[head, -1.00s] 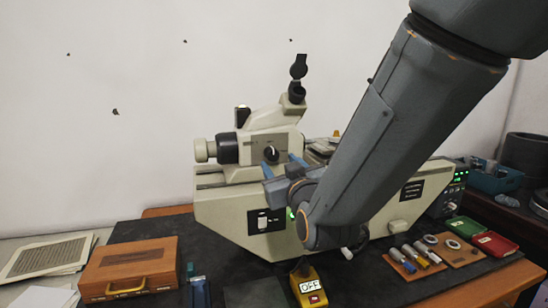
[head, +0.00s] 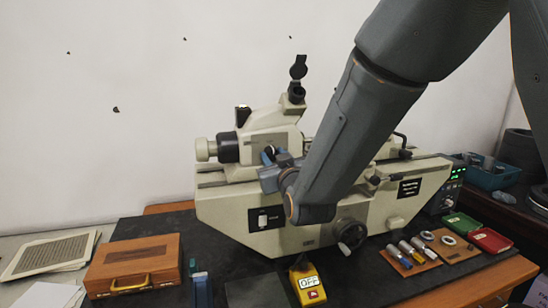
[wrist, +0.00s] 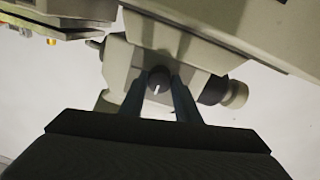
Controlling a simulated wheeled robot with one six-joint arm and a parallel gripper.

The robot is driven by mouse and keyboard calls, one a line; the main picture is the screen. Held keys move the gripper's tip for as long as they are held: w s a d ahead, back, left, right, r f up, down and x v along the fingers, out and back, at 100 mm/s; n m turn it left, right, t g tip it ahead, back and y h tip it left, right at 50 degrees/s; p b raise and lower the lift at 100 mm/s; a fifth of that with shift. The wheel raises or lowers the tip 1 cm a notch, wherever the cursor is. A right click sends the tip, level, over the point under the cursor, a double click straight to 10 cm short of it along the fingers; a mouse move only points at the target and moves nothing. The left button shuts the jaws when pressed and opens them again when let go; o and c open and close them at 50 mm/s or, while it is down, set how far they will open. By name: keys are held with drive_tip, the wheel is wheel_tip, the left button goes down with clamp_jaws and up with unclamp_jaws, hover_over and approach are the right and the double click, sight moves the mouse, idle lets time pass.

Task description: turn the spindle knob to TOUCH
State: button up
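The spindle knob (wrist: 159,80) is a dark round knob with a white pointer line, on the pale housing of the measuring machine (head: 225,222). In the wrist view its line points down and slightly left; no TOUCH lettering can be read. My gripper (wrist: 160,79) has its two blue fingers on either side of the knob, with narrow gaps visible, so it looks open. In the head view my gripper (head: 270,155) is at the front of the housing and mostly covers the knob. Whether the fingertips reach past the knob's face is unclear.
A wooden case (head: 130,262) is at left; red (head: 491,240) and green trays and small gauges are at right.

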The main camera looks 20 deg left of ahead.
drive_tip(key=c, duration=0.5)
drive_tip(key=shift+m+b, duration=0.4)
drive_tip(key=m+b, duration=0.3)
drive_tip(key=shift+f+m, duration=0.1)
drive_tip(key=shift+m, duration=0.2)
drive_tip(key=m+b, duration=0.4)
drive_tip(key=b, duration=0.1)
drive_tip(key=shift+m, duration=0.3)
drive_tip(key=m+b, duration=0.5)
drive_tip(key=b, duration=0.2)
drive_tip(key=shift+m+g, duration=0.3)
drive_tip(key=shift+m, duration=0.1)
drive_tip(key=m+b, duration=0.2)
drive_tip(key=b, duration=0.1)
drive_tip(key=shift+d+m+b, duration=0.1)
drive_tip(key=shift+m+b, duration=0.2)
drive_tip(key=shift+m, duration=0.1)
drive_tip(key=o, duration=1.1)
drive_tip(key=shift+c, duration=0.2)
